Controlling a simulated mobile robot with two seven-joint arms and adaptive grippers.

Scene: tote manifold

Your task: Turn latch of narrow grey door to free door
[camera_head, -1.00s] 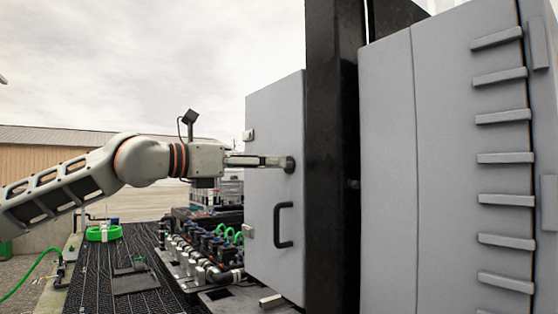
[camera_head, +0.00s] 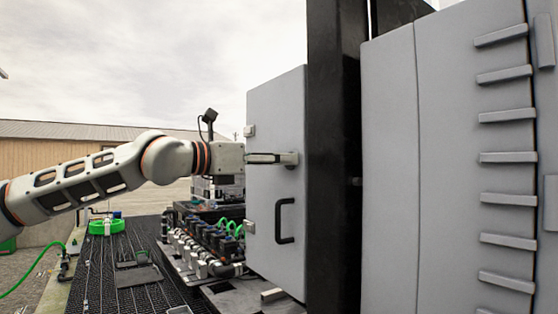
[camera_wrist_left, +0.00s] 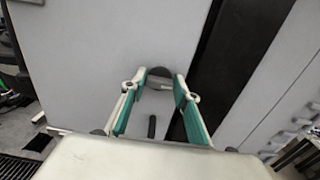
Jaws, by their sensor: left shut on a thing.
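The narrow grey door (camera_head: 265,120) stands upright beside a black post, with a dark bar handle (camera_head: 284,220) low on it. My left gripper (camera_head: 291,158) reaches in from the left and is at the latch near the door's upper right side. In the left wrist view, the gripper's green-padded fingers (camera_wrist_left: 160,92) straddle the latch (camera_wrist_left: 159,72), whose dark round base shows at the tips. The gripper is shut on the latch. The head view mostly hides the latch behind the fingers, so its exact angle is hard to tell. My right gripper is out of view.
A black post (camera_head: 333,150) stands right of the door, then a larger grey cabinet (camera_head: 388,180) with several ledges. Valves and pipes (camera_head: 200,245) sit low left of the door on a black grated deck (camera_head: 95,275). Open air surrounds my left arm.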

